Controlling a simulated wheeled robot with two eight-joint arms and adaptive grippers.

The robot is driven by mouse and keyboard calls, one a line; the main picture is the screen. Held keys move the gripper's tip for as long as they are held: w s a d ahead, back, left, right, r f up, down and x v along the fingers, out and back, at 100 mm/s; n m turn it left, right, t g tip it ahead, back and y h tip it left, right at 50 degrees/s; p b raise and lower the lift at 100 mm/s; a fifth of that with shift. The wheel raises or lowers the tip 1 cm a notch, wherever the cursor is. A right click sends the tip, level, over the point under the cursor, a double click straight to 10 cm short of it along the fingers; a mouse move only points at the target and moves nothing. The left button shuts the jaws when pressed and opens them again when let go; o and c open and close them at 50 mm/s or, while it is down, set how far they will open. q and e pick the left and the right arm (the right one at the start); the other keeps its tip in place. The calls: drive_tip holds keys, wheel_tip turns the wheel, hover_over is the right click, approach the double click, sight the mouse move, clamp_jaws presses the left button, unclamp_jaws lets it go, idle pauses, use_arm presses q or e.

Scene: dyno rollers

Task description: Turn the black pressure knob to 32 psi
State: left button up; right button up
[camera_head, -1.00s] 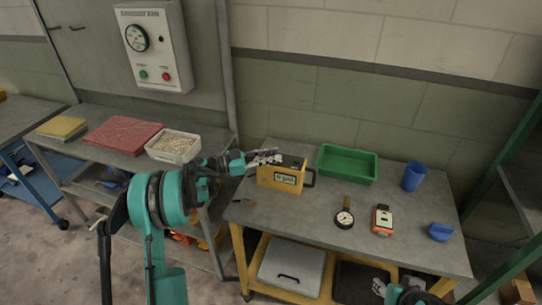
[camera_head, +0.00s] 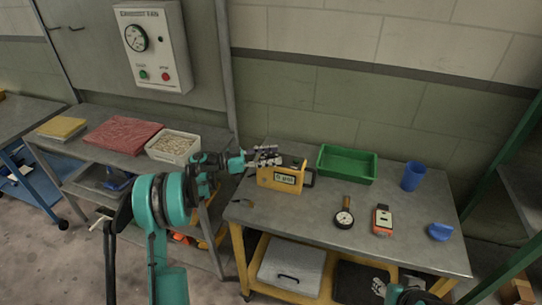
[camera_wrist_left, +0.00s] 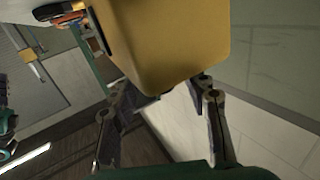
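My left gripper (camera_head: 266,156) is at the box's top left edge in the head view. In the left wrist view, the yellow box (camera_wrist_left: 185,45) fills the top middle, and the fingers of my left gripper (camera_wrist_left: 165,95) are spread apart below and beside it. I cannot make out the black knob; the box or gripper hides it. Of my right arm only a teal part shows at the bottom edge; its gripper is out of view.
On the table (camera_head: 300,215) are a green tray (camera_head: 347,165), a blue cup (camera_head: 413,176), a round gauge (camera_head: 344,219), an orange handheld device (camera_head: 382,220) and a small blue object (camera_head: 440,232). A side bench at left holds a bin (camera_head: 173,147).

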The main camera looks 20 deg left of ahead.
use_arm(q)
drive_tip(key=shift+a, duration=0.1)
drive_tip(key=v, duration=1.2)
drive_tip(key=w+d+r+n+t+y, duration=0.15)
drive_tip(key=r+n+t+y, duration=0.45)
drive_tip(key=r, duration=0.7)
drive_tip(key=w+r+n+t+y, duration=0.2)
drive_tip(key=r+n+t+y, duration=0.2)
drive_tip(key=r+t+y, duration=0.7)
drive_tip(key=s+d+f+n+g, duration=0.1)
drive_tip(key=s+d+f+g, duration=0.3)
drive_tip(key=s, duration=0.7)
drive_tip(key=s+d+f+n+g, duration=0.1)
drive_tip(key=s+d+f+g, duration=0.3)
drive_tip(key=s+f+g, duration=0.4)
drive_tip(key=s+d+f+n+g+h, duration=0.1)
drive_tip(key=s+d+f+g, duration=0.3)
drive_tip(key=s+f, duration=1)
drive_tip(key=shift+s+d+g, duration=0.35)
drive_tip(key=shift+s+g, duration=0.15)
drive_tip(key=shift+g, duration=0.6)
